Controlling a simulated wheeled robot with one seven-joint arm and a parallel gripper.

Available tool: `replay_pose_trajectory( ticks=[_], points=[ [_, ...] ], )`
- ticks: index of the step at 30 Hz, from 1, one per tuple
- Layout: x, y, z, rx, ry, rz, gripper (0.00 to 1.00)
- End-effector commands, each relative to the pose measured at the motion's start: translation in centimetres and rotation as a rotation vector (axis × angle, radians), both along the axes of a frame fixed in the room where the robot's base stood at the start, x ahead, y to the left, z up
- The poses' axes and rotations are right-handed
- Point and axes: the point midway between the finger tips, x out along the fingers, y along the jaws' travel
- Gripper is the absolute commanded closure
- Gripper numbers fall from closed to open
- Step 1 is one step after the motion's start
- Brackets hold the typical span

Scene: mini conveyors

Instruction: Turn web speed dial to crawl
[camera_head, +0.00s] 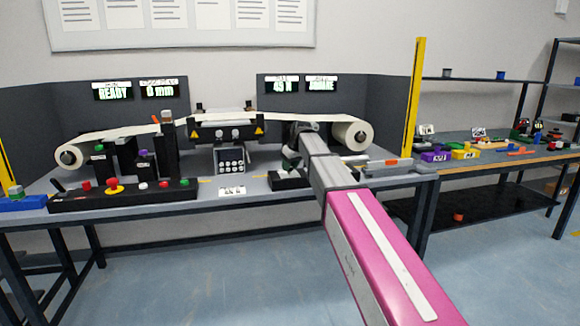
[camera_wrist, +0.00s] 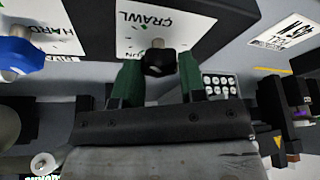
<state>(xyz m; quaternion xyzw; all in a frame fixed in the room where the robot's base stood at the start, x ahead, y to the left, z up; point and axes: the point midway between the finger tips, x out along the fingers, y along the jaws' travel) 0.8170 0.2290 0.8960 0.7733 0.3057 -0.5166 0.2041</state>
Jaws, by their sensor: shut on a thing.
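The web speed dial is a black knob (camera_wrist: 158,62) in the wrist view, on a white plate (camera_wrist: 135,35) marked CRAWL, with a partly covered word below it. My gripper (camera_wrist: 158,75) has its green fingers on either side of the knob and is shut on it. The knob's pointer is not clear, so I cannot tell its setting. In the head view my gripper (camera_head: 291,160) is low at the bench, over a small black box (camera_head: 290,182); the dial is hidden there.
In the head view a white roll (camera_head: 352,133) is close behind my arm. A button panel (camera_head: 125,196) lies to the left, and a grey keypad box (camera_head: 230,160) stands left of my gripper. Screens (camera_head: 300,86) stand behind.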

Motion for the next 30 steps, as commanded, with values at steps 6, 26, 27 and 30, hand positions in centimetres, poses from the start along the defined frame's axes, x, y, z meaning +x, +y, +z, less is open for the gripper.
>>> replay_pose_trajectory(
  ticks=[6,26,27,30],
  points=[
    [0.0,0.0,0.0,0.000,0.001,-0.001,0.86],
    [-0.7,-0.6,2.2,0.000,-0.002,-0.002,0.36],
    [-0.9,-0.8,2.8,0.000,-0.002,-0.002,0.36],
    [-1.4,-1.3,4.6,0.000,-0.002,-0.002,0.36]
  ],
)
